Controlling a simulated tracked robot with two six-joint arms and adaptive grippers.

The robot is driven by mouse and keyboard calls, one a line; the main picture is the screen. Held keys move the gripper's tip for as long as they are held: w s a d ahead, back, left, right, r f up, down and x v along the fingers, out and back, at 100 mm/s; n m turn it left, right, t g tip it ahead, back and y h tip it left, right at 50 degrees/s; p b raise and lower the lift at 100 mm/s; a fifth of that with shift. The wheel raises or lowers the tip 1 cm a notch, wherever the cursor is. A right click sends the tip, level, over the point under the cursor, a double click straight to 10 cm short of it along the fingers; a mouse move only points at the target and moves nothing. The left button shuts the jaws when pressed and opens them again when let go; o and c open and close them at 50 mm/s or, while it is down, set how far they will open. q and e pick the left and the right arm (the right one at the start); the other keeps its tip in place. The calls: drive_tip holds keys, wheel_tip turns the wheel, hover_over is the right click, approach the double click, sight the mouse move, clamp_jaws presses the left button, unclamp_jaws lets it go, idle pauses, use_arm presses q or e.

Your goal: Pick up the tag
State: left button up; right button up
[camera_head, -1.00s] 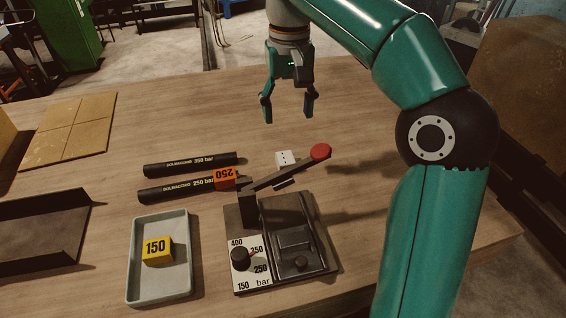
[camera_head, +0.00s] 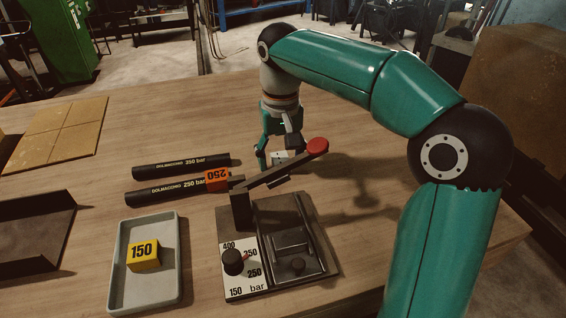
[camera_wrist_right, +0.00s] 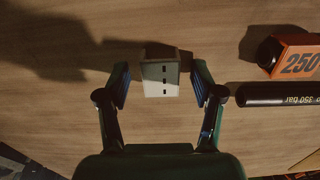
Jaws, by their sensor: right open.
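A small white block (camera_head: 281,155) with dark marks stands on the table behind the press lever. In the right wrist view the white block (camera_wrist_right: 161,78) sits between the fingers of my right gripper (camera_wrist_right: 162,84), with a gap on each side. In the head view my right gripper (camera_head: 278,160) is low over the table, open, partly hidden by the lever. An orange block marked 250 (camera_head: 216,180) is at the right end of the nearer hose. A yellow block marked 150 (camera_head: 143,255) lies in a grey tray (camera_head: 117,290). My left gripper is not in view.
The crimper (camera_head: 312,225) has a raised lever with a red knob (camera_head: 317,146) close to my right gripper. Two black hoses lie left of it, the farther one (camera_head: 180,167) and the nearer one (camera_head: 160,193). A dark open bin (camera_head: 30,235) stands at left.

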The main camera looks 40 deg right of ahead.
drive_tip(key=c, duration=0.8)
drive_tip(key=shift+c, duration=0.2)
drive_tip(key=shift+r, duration=0.15)
